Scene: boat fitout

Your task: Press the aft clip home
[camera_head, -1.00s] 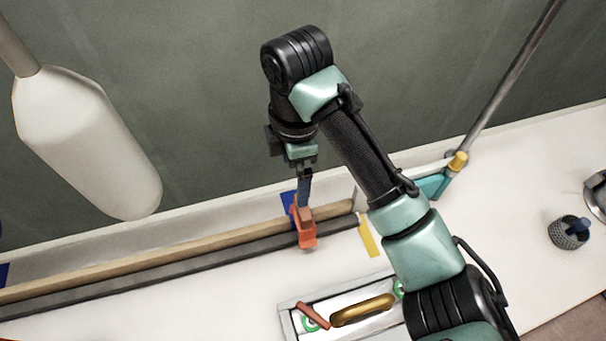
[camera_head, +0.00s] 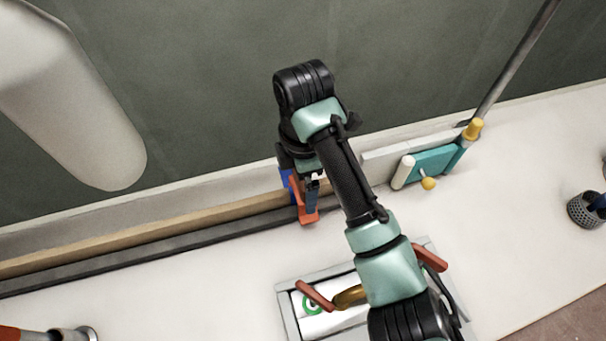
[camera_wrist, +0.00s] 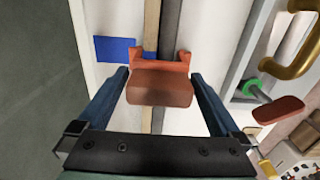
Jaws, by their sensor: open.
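An orange-red clip (camera_head: 307,215), the only one I see on the strips, sits near the right end of a wooden strip (camera_head: 150,232) and a dark grey strip (camera_head: 130,254) along the wall. In the wrist view the clip (camera_wrist: 160,88) straddles the strips, its broad block facing me. My gripper (camera_wrist: 160,76) is open, with one dark blue finger on each side of the clip and a small gap at each. In the head view my gripper (camera_head: 313,186) is over the clip and partly hides it. Whether the clip is fully seated cannot be told.
A blue patch (camera_wrist: 115,49) lies beside the strips. A framed hatch (camera_head: 282,300) with red levers (camera_head: 316,295) and a brass handle (camera_head: 350,296) is in front. A teal box (camera_head: 434,162) stands right of my gripper. A white hanging cylinder (camera_head: 75,100) is at upper left.

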